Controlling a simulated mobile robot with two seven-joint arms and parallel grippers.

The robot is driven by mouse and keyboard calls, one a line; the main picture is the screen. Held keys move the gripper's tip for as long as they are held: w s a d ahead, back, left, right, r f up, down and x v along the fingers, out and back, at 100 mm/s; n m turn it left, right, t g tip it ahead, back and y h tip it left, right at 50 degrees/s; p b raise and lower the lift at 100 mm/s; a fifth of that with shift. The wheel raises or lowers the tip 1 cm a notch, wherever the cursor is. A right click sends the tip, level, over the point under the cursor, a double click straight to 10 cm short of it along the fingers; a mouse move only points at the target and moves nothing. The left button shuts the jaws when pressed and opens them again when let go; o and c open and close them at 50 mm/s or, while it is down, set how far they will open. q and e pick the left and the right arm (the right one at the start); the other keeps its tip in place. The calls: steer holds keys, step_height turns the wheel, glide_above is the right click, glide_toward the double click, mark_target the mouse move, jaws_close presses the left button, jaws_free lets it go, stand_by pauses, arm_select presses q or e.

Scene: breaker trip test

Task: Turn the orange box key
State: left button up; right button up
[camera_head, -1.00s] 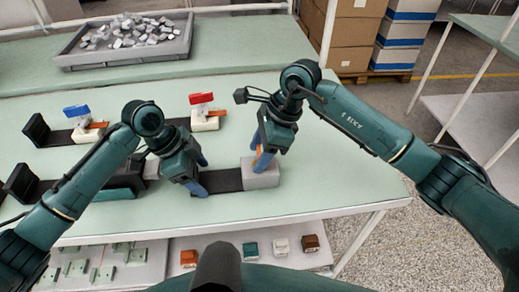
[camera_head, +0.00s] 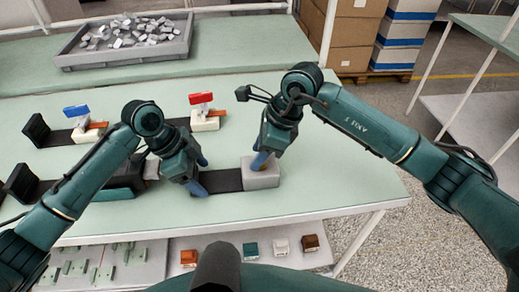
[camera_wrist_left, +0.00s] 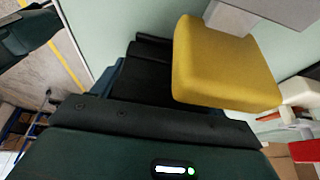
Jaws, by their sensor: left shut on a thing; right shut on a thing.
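In the head view a grey box (camera_head: 262,178) sits at the right end of a black base strip (camera_head: 228,181), near the table's front right. My right gripper (camera_head: 259,163) is lowered onto the top of the grey box and shut; the orange key under it is hidden by the fingers. My left gripper (camera_head: 199,175) is shut at the left end of the black base, beside the box. The left wrist view shows dark material (camera_wrist_left: 140,75) close in front of the gripper and a yellow paddle (camera_wrist_left: 220,65) at the right.
Two similar units stand further back, one with a blue lever (camera_head: 77,111) and one with a red lever (camera_head: 201,98), each with an orange key. A grey tray (camera_head: 125,60) of metal pieces is behind. The table's right part is clear. Coloured blocks lie on the lower shelf.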

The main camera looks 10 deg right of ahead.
steer(key=m, duration=0.2)
steer(key=m+t, duration=0.1)
steer(key=m, duration=0.1)
steer(key=shift+t+h, duration=0.3)
steer(key=m+t+h, duration=0.1)
steer(key=m, duration=0.3)
steer(key=m+h, duration=0.1)
steer(key=m, duration=0.2)
steer(key=shift+m+t, duration=0.4)
steer(key=shift+m+h, duration=0.9)
steer(key=shift+m, duration=0.9)
steer(key=o, duration=1)
steer(key=v, duration=1.2)
